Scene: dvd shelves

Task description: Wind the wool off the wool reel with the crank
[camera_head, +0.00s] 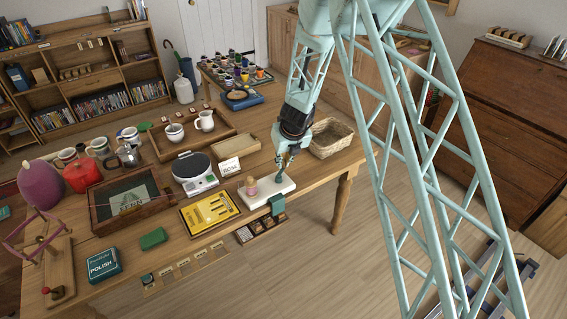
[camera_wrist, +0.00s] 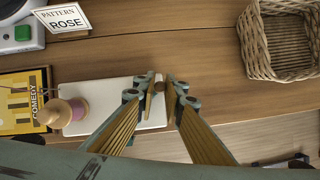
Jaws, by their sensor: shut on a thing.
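A white board (camera_head: 267,187) lies near the right end of the wooden table. On it stands a small wooden piece with a pink band (camera_head: 250,187), which also shows in the wrist view (camera_wrist: 72,110). My gripper (camera_head: 280,177) points down over the board, right of the pink-banded piece. In the wrist view its fingertips (camera_wrist: 160,87) are close together on a small brown knob (camera_wrist: 160,86). What the knob joins to is hidden. At the table's left end stands a pink-armed reel frame (camera_head: 33,235) on a wooden base, with a red knob (camera_head: 57,292) near its front.
A wicker basket (camera_head: 331,137) is right of my gripper, and a ROSE card (camera_head: 229,167) stands behind the board. A yellow comedy case (camera_head: 208,212) lies left of it. Bare tabletop lies behind the board.

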